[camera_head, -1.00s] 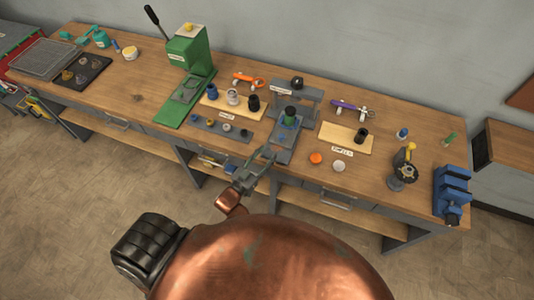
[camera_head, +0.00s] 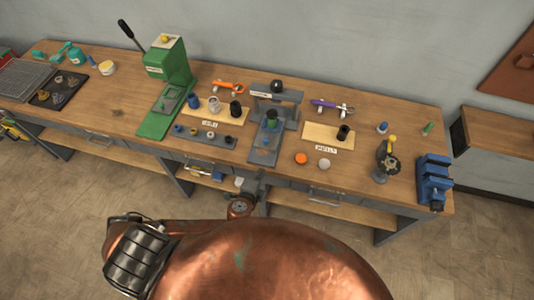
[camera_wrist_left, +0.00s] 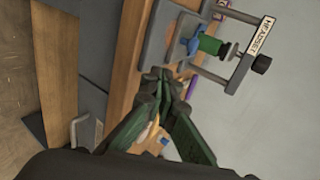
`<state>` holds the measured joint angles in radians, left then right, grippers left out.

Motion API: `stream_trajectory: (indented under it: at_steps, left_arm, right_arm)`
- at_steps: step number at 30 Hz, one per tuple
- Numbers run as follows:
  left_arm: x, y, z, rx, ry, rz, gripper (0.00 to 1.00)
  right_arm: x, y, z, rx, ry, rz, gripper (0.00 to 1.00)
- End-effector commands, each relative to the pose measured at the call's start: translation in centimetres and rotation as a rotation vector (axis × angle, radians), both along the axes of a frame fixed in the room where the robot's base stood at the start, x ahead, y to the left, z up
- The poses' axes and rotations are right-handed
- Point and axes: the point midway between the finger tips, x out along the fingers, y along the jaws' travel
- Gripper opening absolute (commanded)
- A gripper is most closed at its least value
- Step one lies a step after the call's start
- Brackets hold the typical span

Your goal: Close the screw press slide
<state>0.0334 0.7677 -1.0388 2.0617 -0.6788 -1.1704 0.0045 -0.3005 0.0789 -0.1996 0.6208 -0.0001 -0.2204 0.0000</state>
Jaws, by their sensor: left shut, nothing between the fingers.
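The grey screw press (camera_head: 278,100), with a black top knob, stands mid-bench; its sign reads HEADSET in the left wrist view (camera_wrist_left: 259,36). Its grey slide (camera_head: 262,156) sticks out toward the bench's front edge, carrying a green part (camera_head: 271,118) with something blue beside it. The slide also shows in the left wrist view (camera_wrist_left: 157,40). My left gripper (camera_head: 251,184) is low at the bench's front edge, just in front of the slide, small and partly hidden. In the left wrist view its shut, empty fingers (camera_wrist_left: 165,82) are close to the slide; I cannot tell whether they touch.
A parts strip (camera_head: 205,136) and a wooden tray (camera_head: 216,110) lie left of the slide. An orange cap (camera_head: 301,158) and a white cap (camera_head: 324,164) lie to its right. A green lever press (camera_head: 168,80) stands left, a blue vise (camera_head: 434,182) far right.

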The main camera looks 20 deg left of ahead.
Motion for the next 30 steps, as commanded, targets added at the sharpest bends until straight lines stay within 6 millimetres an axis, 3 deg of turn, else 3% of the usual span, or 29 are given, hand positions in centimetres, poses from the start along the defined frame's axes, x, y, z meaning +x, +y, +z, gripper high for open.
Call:
stream_trajectory:
  at_steps: [4, 8, 20, 24, 30]
  left_arm:
    - [0.2, 0.5, 0.1, 0.032, -0.006, 0.004, 0.0]
    - [1.8, 0.7, -0.8, 0.032, -0.006, 0.004, 0.0]
    - [8.7, 1.6, -4.8, 0.03, -0.005, 0.005, 0.0]
    - [10.8, 1.8, -4.5, 0.029, -0.006, 0.005, 0.0]
    - [12.1, 2.0, -4.7, 0.026, -0.004, 0.005, 0.0]
  right_arm:
    - [0.0, 0.0, 0.1, 0.0, 0.0, 0.0, 0.51]
    - [0.0, 0.0, 0.1, 0.0, 0.0, 0.0, 0.51]
    - [0.0, 0.0, 0.4, 0.0, -0.001, 0.001, 0.51]
    - [0.1, 0.0, 0.9, 0.0, -0.001, 0.001, 0.51]
    - [0.1, 0.0, 1.1, 0.0, -0.001, 0.001, 0.51]
